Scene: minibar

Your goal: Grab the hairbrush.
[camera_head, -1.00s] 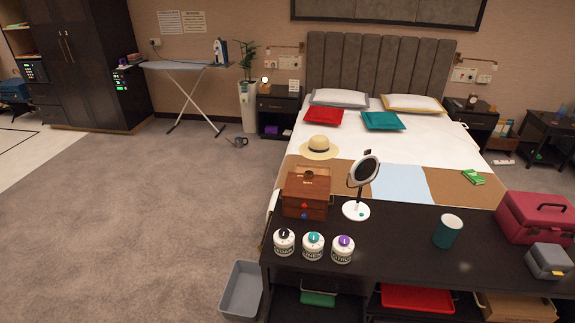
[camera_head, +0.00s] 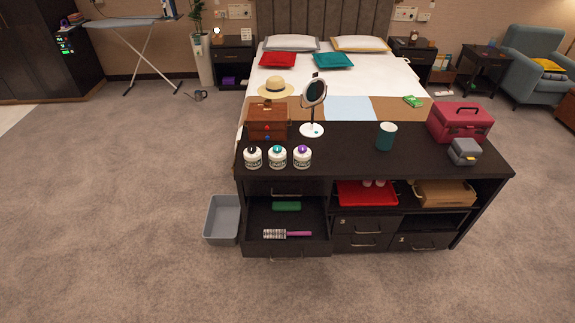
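The hairbrush (camera_head: 287,234) has a pink-purple handle and a pale bristled head. It lies flat in an open drawer (camera_head: 262,217) at the lower left of the dark cabinet. Its handle points right and its head points left. A green case (camera_head: 286,206) lies behind it in the drawer. Neither of my grippers is in view.
A grey bin (camera_head: 222,219) stands on the floor just left of the drawer. The cabinet top (camera_head: 350,158) holds jars, a wooden box (camera_head: 267,122), a mirror (camera_head: 312,107), a teal cup (camera_head: 386,136) and cases. The carpet in front is clear.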

